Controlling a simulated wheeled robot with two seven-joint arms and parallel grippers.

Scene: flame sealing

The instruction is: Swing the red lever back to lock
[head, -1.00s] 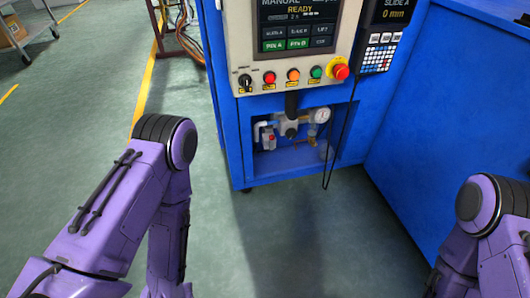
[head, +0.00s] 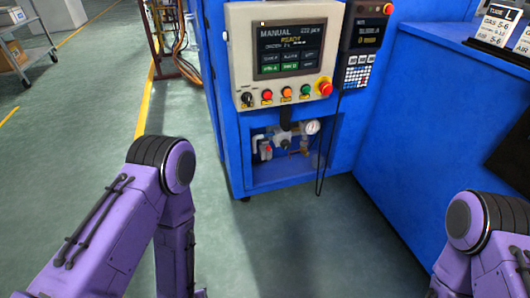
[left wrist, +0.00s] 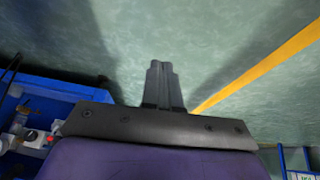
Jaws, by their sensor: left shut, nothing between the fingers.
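No lever is clearly readable as such. The recessed opening low in the blue cabinet holds white pipe fittings (head: 283,139), a round gauge (head: 312,127) and a small reddish part (head: 266,151), too small to identify. In the left wrist view, part of the cabinet (left wrist: 10,103) shows at the lower left, with small blurred fittings. My left gripper (left wrist: 162,70) is shut and empty, its fingers together over the green floor and apart from the cabinet. In the head view only my purple arms show; both grippers are out of that picture.
A control panel (head: 245,70) with coloured buttons and a red emergency knob (head: 325,88) is above the opening. A black cable (head: 320,170) hangs at the opening's right. A blue bench (head: 420,130) stands at right. Green floor (head: 300,240) is clear in front.

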